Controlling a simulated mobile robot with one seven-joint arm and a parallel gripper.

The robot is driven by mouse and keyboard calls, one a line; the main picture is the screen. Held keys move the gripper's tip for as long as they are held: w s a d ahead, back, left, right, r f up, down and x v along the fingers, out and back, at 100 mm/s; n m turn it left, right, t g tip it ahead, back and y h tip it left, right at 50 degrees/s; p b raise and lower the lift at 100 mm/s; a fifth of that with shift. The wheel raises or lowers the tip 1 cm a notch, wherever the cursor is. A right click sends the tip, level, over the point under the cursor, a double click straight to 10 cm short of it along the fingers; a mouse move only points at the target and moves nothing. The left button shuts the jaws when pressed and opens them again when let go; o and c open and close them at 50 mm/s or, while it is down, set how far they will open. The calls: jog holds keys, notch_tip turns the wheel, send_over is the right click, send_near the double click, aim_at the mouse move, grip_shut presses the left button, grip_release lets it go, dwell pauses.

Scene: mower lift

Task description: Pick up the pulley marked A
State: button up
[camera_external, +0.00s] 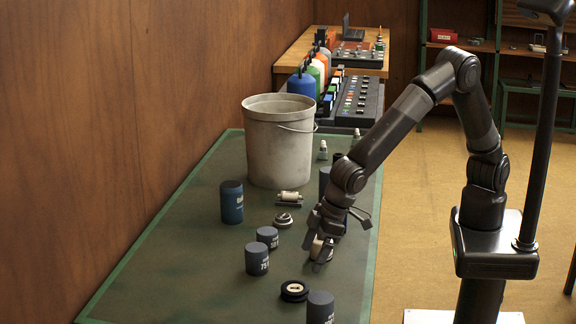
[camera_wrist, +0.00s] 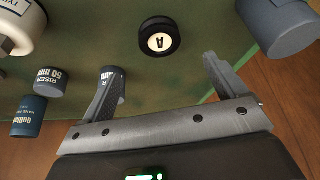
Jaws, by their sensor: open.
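The pulley marked A (camera_wrist: 159,40) is a small black disc with a pale hub bearing an upside-down letter A, at the top middle of the wrist view. In the outside view a black pulley (camera_external: 294,289) with a pale centre lies flat near the front of the green table; its letter is too small to read. My gripper (camera_external: 318,260) is low over the table, beyond and right of that pulley. In the wrist view my gripper (camera_wrist: 160,75) is open, with nothing between its fingers, and the pulley lies just beyond the fingertips, apart from them.
A dark cylinder (camera_external: 320,307) stands close right of the pulley. Dark riser cylinders (camera_external: 257,258) and a blue can (camera_external: 232,202) stand to the left. A pale part (camera_wrist: 20,25) is beside my gripper. A grey bucket (camera_external: 279,140) stands behind. Table (camera_external: 190,275) is bare at front left.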

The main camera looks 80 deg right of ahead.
aim_at(296, 287)
jog(key=x, duration=1)
jog(key=shift+c, duration=0.3)
jog(key=c, duration=1.2)
